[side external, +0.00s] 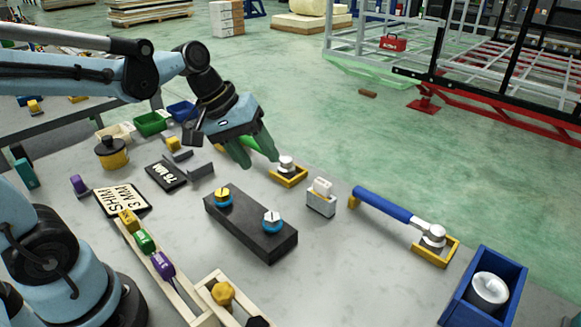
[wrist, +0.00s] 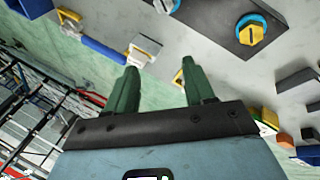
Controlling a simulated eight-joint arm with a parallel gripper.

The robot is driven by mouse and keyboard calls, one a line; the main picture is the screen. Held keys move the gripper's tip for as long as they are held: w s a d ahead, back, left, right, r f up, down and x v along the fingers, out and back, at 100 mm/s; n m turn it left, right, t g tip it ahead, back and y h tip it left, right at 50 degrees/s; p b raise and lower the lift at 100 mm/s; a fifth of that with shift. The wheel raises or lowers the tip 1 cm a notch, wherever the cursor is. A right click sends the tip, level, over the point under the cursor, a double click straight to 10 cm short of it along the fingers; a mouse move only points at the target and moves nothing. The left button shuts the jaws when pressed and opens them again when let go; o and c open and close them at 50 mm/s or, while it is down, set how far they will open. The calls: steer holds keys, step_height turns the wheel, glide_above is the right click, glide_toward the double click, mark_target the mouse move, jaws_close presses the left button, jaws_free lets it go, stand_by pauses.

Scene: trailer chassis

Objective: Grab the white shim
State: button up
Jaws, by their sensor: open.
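A small white shim (side external: 321,187) stands upright in a grey block-shaped holder (side external: 321,204) on the grey table, in the side view. It is between the dark block with two knobs and the blue-handled tool. My gripper (side external: 256,160) has green fingers. It is open and empty, pointing down, to the left of the shim and apart from it. In the wrist view, my gripper's two fingers (wrist: 165,88) are spread with nothing held between them. Small white pieces show beyond the fingers there, but I cannot tell for sure which is the shim.
A white knob in a yellow tray (side external: 289,177) lies close by my fingers. The dark block (side external: 251,226) carries two knobs. A blue-handled tool (side external: 383,205) lies to the right, before a blue bin (side external: 462,296). A sign reading SHIM (side external: 122,201) lies left. Bare table surrounds the holder.

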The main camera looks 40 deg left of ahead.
steer(key=w+f+n+g+h, duration=0.1)
steer(key=w+n+g+h, duration=0.1)
steer(key=w+n+h, duration=0.45)
steer(key=n+g+h, duration=0.2)
steer(key=n+h, duration=0.2)
steer(key=n, duration=0.1)
glide_toward(316, 180)
steer(key=x, duration=1)
steer(key=shift+w+f, duration=0.25)
steer(key=shift+f, duration=0.15)
jaws_close()
